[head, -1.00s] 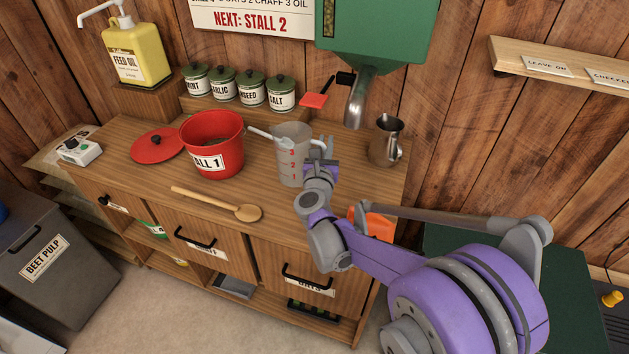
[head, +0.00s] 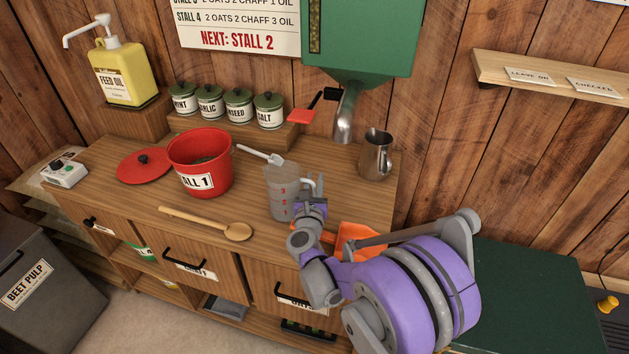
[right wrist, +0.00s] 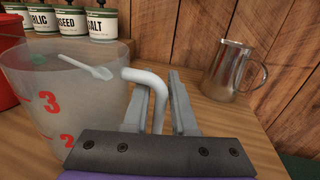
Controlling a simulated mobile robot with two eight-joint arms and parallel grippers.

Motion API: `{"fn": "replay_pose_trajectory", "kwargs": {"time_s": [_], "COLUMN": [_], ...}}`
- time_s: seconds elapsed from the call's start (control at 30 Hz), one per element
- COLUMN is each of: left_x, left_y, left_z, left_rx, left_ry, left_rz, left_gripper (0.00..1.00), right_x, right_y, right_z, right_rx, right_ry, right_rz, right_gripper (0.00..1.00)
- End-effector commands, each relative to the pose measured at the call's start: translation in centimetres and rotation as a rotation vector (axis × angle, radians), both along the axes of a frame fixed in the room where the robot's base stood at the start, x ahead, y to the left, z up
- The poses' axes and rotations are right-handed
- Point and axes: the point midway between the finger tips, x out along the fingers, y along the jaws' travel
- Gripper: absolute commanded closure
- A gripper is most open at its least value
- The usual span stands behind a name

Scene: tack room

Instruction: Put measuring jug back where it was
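The measuring jug (head: 283,198) is clear grey with red numbers and a white handle. It stands upright near the front edge of the wooden counter (head: 150,190). In the right wrist view the jug (right wrist: 60,105) fills the left side. Its handle (right wrist: 157,92) sits between the two fingers of my right gripper (right wrist: 160,105), with a visible gap beside the right finger. In the head view my right gripper (head: 314,205) is at the jug's right side, low by the handle. The gripper looks open. My left gripper is not in view.
A red bucket (head: 203,180) and white scoop (head: 258,154) are left of and behind the jug. A wooden spoon (head: 205,222) lies at the front. A metal pitcher (head: 374,158) stands back right, beside the hopper spout (head: 347,115). An orange object (head: 362,238) is right of my gripper.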

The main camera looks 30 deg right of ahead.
Motion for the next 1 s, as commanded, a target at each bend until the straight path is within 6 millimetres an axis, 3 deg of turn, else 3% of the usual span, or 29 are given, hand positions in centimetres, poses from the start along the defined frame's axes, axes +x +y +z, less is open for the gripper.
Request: {"fn": "replay_pose_trajectory", "kwargs": {"time_s": [0.1, 0.47, 1.0], "left_x": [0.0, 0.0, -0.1], "left_y": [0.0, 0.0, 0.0], "left_z": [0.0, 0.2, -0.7], "left_rx": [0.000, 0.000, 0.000], "left_ry": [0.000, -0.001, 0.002], "left_rz": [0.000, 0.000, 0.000], "left_gripper": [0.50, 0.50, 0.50], "right_x": [0.0, -0.3, -8.3], "right_y": [0.0, 0.3, 6.5], "right_z": [0.0, 0.3, 0.3], "right_rx": [0.000, 0.000, 0.000], "right_ry": [0.000, 0.000, 0.000], "right_rz": [0.000, 0.001, 0.002], "right_gripper": [0.55, 0.55, 0.55]}}
